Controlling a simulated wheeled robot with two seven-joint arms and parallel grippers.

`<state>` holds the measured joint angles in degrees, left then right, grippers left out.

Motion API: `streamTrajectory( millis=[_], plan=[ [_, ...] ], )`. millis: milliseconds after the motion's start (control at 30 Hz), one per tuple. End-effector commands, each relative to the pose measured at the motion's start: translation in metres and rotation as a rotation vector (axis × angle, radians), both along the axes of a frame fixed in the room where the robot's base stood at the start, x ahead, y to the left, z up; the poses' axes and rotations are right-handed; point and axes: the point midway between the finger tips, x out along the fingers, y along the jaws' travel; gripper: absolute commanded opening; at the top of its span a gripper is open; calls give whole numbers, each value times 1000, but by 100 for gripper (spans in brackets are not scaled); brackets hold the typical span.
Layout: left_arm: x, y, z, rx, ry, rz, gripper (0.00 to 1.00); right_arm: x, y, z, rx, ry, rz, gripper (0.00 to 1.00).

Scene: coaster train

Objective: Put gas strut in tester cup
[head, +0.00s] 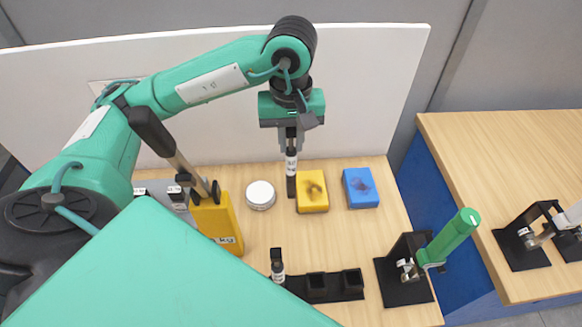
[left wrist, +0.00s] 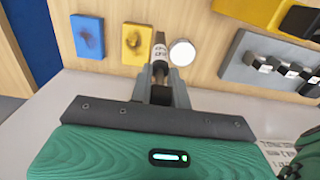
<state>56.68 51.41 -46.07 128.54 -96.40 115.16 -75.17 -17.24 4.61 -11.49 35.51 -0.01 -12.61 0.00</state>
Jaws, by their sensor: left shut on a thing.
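My left gripper (head: 291,143) points down at the back of the wooden table and is shut on a gas strut (head: 291,176). The strut is dark with a white label band and hangs upright, between the white round disc and the yellow pad. In the left wrist view the strut (left wrist: 160,50) sticks out from between the fingers of the gripper (left wrist: 161,85). Whether its lower end touches the table cannot be told. A black strip with square cups (head: 317,283) lies at the front; a similar strut (head: 277,267) stands at its left end. Which cup is the tester's is not clear. My right gripper is not in view.
A yellow block marked kg (head: 215,224) and a grey rack with struts (left wrist: 275,65) stand left. Nearby are the white disc (head: 260,195), yellow pad (head: 312,191) and blue pad (head: 360,188). A green-handled clamp (head: 452,238) stands right. A white panel (head: 365,90) rises behind.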

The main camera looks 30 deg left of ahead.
Motion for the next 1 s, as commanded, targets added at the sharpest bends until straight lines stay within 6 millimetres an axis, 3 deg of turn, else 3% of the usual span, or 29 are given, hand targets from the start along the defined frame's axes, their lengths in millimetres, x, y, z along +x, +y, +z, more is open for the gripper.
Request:
streamTrajectory(
  millis=[200,700,1000],
  plan=[
    [-1,0,-33,0,4,0,0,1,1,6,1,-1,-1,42],
    [-1,0,-83,0,3,0,0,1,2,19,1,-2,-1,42],
    [0,0,-91,0,-1,0,0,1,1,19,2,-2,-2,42]
  ],
)
